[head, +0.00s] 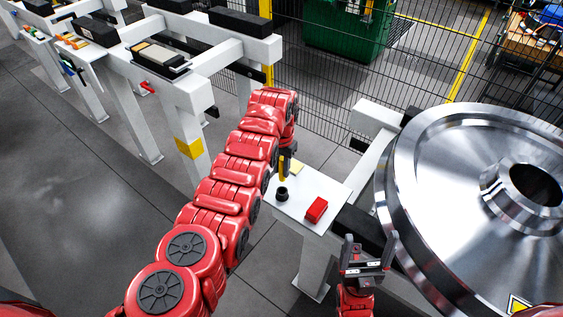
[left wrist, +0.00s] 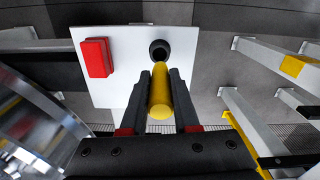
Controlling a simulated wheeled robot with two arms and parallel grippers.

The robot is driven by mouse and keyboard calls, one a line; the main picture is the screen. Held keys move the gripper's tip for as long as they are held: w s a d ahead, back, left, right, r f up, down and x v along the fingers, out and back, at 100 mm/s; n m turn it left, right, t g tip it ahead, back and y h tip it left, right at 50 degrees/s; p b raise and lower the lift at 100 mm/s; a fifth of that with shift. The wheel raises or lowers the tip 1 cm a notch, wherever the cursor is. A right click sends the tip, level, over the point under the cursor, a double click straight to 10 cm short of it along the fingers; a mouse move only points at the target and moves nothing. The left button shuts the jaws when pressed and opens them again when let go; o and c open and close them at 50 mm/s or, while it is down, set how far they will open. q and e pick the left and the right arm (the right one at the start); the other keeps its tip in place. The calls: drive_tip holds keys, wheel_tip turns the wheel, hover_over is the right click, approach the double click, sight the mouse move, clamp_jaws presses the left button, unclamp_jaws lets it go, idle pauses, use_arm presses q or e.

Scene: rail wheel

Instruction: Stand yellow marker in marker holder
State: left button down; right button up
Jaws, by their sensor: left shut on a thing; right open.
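The yellow marker (head: 281,171) is upright or nearly so, between the fingers of my left gripper (head: 285,160), which is shut on it. In the left wrist view the marker (left wrist: 160,95) lies between the two dark fingers, its far end pointing at the holder. The black round marker holder (head: 282,195) stands on the small white table, just below the marker in the head view. The holder also shows in the left wrist view (left wrist: 159,48), its dark opening uncovered. I cannot tell whether marker and holder touch. My right gripper (head: 366,267) is open and empty, below the table.
A red box (head: 316,209) lies on the white table (head: 334,191) right of the holder. A large shiny rail wheel (head: 440,190) stands at the right. White rail supports (head: 190,95) and a mesh fence are behind.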

sight(281, 179)
use_arm(q)
drive_tip(key=shift+s+r, duration=0.1)
drive_tip(key=shift+s, duration=0.1)
drive_tip(key=shift+w, duration=0.15)
wheel_tip(281, 179, down, 2)
drive_tip(key=shift+f+b, duration=0.2)
drive_tip(key=shift+b, duration=0.75)
drive_tip(key=shift+f+b, duration=1)
drive_tip(key=shift+f, duration=0.35)
drive_tip(key=shift+b, duration=0.5)
drive_tip(key=shift+f+b, duration=1.45)
drive_tip(key=shift+f, duration=0.5)
drive_tip(key=shift+b, duration=0.45)
idle(1.1)
idle(0.5)
